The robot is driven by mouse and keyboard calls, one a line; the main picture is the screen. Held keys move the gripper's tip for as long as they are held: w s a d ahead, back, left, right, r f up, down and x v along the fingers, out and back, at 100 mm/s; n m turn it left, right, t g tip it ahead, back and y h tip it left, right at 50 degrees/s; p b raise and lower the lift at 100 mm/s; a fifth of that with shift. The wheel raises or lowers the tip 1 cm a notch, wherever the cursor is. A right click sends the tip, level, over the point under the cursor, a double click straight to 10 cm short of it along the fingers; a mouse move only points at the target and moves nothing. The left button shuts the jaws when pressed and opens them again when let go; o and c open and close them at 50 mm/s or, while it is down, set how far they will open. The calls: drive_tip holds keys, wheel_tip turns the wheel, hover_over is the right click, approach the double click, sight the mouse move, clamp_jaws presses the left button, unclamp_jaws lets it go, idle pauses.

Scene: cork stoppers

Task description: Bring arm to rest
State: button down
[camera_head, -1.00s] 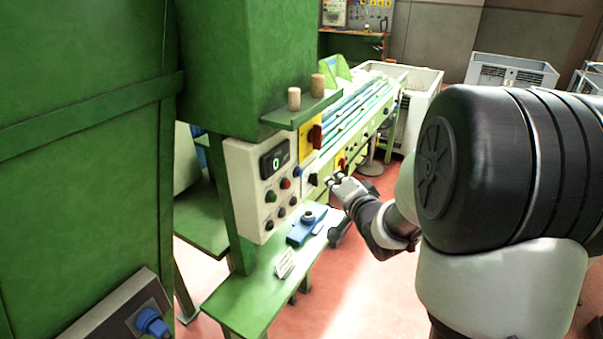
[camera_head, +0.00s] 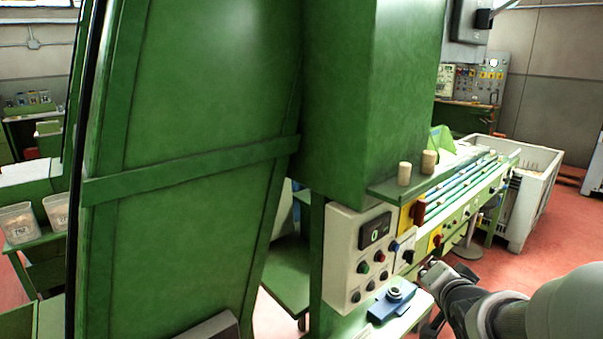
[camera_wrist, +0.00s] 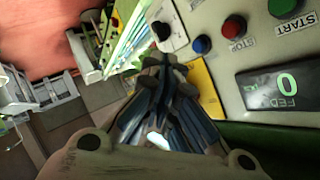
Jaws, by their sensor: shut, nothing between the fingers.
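My gripper (camera_head: 432,272) is in the lower right of the head view, in front of the green machine (camera_head: 345,110) and beside its control panel (camera_head: 345,250). In the wrist view my gripper (camera_wrist: 165,70) points ahead with its fingers together and nothing between them. I cannot tell the exact gap between gripper and panel.
Two cork stoppers, one pale (camera_head: 404,173) and one darker (camera_head: 429,162), stand on a green ledge (camera_head: 385,192). A blue device (camera_head: 392,304) sits on the bench below the panel. A grey-white crate (camera_head: 530,190) stands at the back right. Red floor (camera_head: 560,225) is open at the right.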

drive_tip(key=s+a+n+g+y, duration=0.1)
drive_tip(key=s+a+n+g, duration=0.1)
drive_tip(key=s+a, duration=0.3)
drive_tip(key=s+a+f+n+g+y, duration=0.1)
drive_tip(key=s+a+n+g, duration=0.2)
drive_tip(key=s, duration=1.1)
drive_tip(key=s+a+n+g, duration=0.3)
drive_tip(key=s+a+n, duration=0.2)
drive_tip(key=s+a, duration=0.2)
drive_tip(key=shift+s+f+y, duration=0.2)
drive_tip(key=shift+s+y, duration=0.2)
drive_tip(key=shift+s, duration=0.85)
